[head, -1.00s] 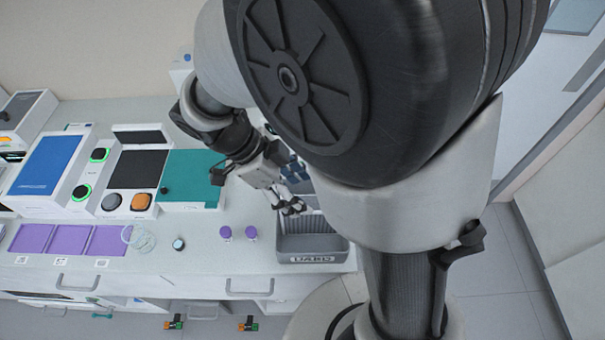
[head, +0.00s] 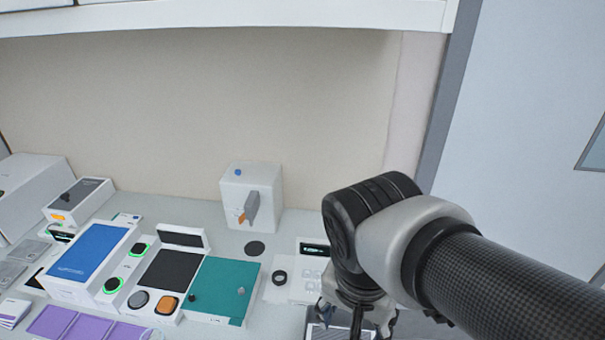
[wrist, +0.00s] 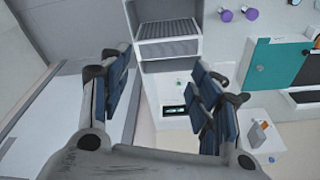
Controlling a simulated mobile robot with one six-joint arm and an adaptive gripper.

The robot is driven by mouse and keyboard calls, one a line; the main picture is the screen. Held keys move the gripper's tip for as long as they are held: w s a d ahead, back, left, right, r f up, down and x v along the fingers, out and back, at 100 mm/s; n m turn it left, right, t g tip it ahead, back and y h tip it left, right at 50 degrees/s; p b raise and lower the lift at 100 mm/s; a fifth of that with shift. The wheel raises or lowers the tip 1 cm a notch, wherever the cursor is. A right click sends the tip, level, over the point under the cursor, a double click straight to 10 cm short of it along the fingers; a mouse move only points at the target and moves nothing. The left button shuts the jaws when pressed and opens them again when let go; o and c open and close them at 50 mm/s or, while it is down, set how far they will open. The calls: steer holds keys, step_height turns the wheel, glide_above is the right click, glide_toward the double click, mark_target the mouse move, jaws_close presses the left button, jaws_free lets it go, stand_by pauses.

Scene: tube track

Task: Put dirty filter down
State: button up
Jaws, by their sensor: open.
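A white unit with a small lit display (wrist: 180,112) shows between the fingers, and also beside my arm in the head view (head: 313,250).
A white box with a grey lever (head: 250,195) stands at the back. A black disc (head: 254,248) and a dark ring (head: 279,277) lie on the counter. A teal panel (head: 222,288) and a blue-topped device (head: 90,252) stand left. Two purple-capped items (wrist: 238,14) are near the bin.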

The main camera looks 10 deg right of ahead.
steer(key=s+n+t, duration=0.1)
steer(key=n, duration=0.1)
steer(key=s+r+n+t, duration=0.1)
steer(key=n, duration=0.2)
steer(key=s+d+n+t+y, duration=0.1)
steer(key=n, duration=0.1)
steer(key=shift+s+r+n, duration=0.15)
steer(key=shift+r+n, duration=0.05)
steer(key=shift+n, duration=0.1)
